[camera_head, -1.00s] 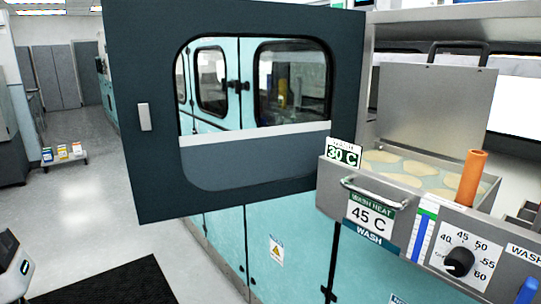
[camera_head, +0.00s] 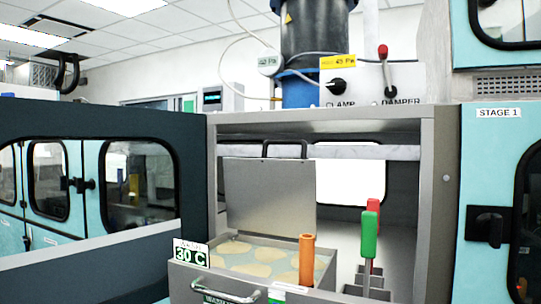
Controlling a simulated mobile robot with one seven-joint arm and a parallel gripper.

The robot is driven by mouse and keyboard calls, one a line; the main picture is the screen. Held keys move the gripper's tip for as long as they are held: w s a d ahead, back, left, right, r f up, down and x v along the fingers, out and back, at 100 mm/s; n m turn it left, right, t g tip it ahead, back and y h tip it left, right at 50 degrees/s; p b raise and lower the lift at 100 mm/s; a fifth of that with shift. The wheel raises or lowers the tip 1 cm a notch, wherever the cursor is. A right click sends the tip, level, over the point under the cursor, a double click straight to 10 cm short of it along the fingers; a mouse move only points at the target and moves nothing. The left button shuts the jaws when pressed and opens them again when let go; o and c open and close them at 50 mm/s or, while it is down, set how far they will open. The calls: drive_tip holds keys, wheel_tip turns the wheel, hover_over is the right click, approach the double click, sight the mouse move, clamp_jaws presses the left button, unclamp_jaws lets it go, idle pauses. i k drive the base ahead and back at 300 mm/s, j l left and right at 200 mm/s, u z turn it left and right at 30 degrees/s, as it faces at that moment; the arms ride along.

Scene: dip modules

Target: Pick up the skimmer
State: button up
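No tool in view is labelled as the skimmer, and I cannot tell which one it is. A green-handled tool (camera_head: 369,236) stands upright at the grey holders right of the wash tank, its lower end hidden. A red-handled tool (camera_head: 374,214) stands just behind it, partly covered. An orange upright cylinder (camera_head: 306,262) stands at the tank's right part; its lower end is hidden. My gripper is not in view.
The grey wash tank (camera_head: 188,280) holds pale round pieces in liquid, with its lid (camera_head: 270,195) raised behind. A dark open door (camera_head: 60,128) stands at the left. The bay's right post (camera_head: 435,200) and a closed teal door (camera_head: 485,160) bound the right.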

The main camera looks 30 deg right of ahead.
sight(370, 219)
drive_tip(key=z, duration=0.75)
drive_tip(key=i+l, duration=0.1)
drive_tip(key=i, duration=0.2)
